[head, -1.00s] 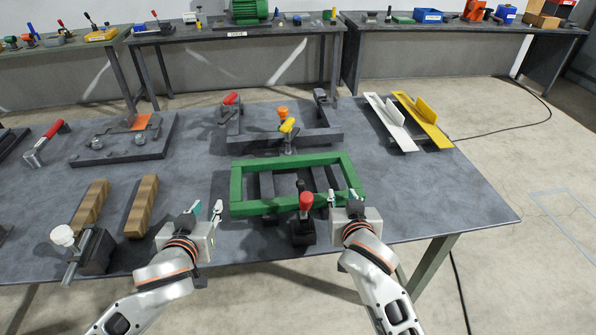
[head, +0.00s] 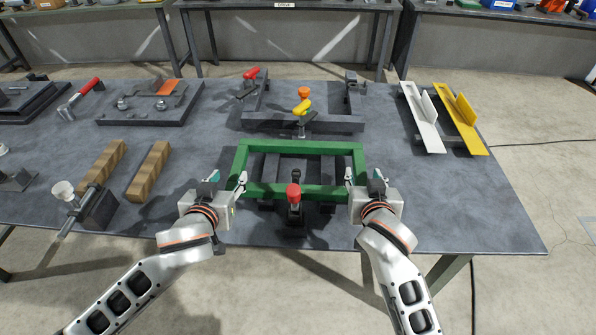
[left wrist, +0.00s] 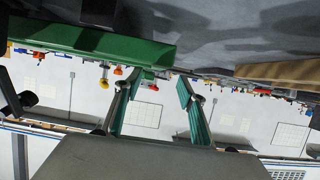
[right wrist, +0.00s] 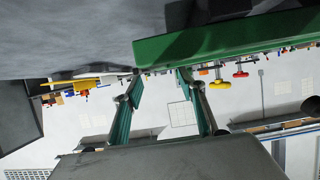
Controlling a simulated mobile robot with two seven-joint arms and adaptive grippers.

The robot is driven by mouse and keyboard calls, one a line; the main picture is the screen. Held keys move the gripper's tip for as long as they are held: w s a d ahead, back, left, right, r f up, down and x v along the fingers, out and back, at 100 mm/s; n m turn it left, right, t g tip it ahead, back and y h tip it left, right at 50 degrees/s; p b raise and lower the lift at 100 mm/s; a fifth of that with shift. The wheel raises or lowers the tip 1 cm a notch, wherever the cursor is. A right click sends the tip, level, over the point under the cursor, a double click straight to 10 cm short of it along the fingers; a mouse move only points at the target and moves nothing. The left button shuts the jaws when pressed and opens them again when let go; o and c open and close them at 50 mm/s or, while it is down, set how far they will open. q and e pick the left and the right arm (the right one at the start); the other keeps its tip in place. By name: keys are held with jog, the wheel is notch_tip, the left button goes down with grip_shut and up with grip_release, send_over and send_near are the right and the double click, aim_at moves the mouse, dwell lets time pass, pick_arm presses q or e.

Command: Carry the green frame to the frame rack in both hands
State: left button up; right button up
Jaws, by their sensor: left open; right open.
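The green frame (head: 300,147) is an open rectangle lying on dark bars on the grey table. My left gripper (head: 228,180) is open at its front left corner, the inner finger overlapping that corner. My right gripper (head: 364,177) is open at its front right corner, its inner finger overlapping the bar there. In the left wrist view a green bar (left wrist: 95,42) ends beside one finger of the open jaws (left wrist: 165,80). In the right wrist view a green bar (right wrist: 230,38) passes over one open finger (right wrist: 160,78). Contact is unclear. I cannot tell which fixture is the frame rack.
A red-knobbed clamp (head: 294,195) stands at the frame's front bar. Behind is a dark fixture (head: 340,124) with clamps and a yellow-handled part (head: 303,107). Wooden blocks (head: 150,170) lie left; white (head: 423,120) and yellow (head: 463,120) angle pieces lie right. Table at front right is clear.

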aim_at(237, 167)
pick_arm(q)
jog(key=shift+w+d, duration=0.1)
jog(key=shift+w, duration=0.05)
pick_arm(e)
jog(key=shift+w+d, duration=0.15)
jog(key=shift+w, duration=0.05)
pick_arm(q)
jog(key=shift+d+r, duration=0.1)
pick_arm(e)
jog(key=shift+r, duration=0.1)
jog(key=shift+w, duration=0.1)
pick_arm(q)
jog(key=shift+x, duration=3.95)
pick_arm(e)
jog(key=shift+x, duration=3.9)
pick_arm(q)
grip_shut()
pick_arm(e)
grip_shut()
pick_arm(q)
jog(key=shift+r, duration=0.3)
pick_arm(e)
jog(key=shift+r, duration=0.25)
